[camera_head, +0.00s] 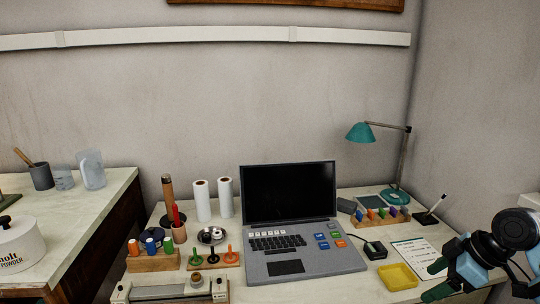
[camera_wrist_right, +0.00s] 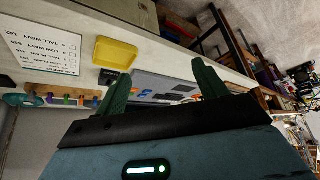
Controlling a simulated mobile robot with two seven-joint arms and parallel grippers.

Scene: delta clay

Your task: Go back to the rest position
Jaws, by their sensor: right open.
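My right gripper (camera_head: 434,280) is at the lower right of the head view, near the front right of the desk, beside the yellow tray (camera_head: 398,277). In the right wrist view its two green fingers stand wide apart with nothing between them, so the gripper (camera_wrist_right: 162,82) is open and empty. The yellow tray also shows in the wrist view (camera_wrist_right: 114,54), beyond one finger. My left gripper is not in view.
A laptop (camera_head: 288,205) stands mid-desk. A printed sheet (camera_head: 414,252) lies by my right arm. A teal lamp (camera_head: 361,133) and a rack of coloured pieces (camera_head: 380,219) are behind. Paper rolls (camera_head: 202,201) and stamps (camera_head: 212,255) stand left. A side counter (camera_head: 85,203) holds a white pot (camera_head: 20,245).

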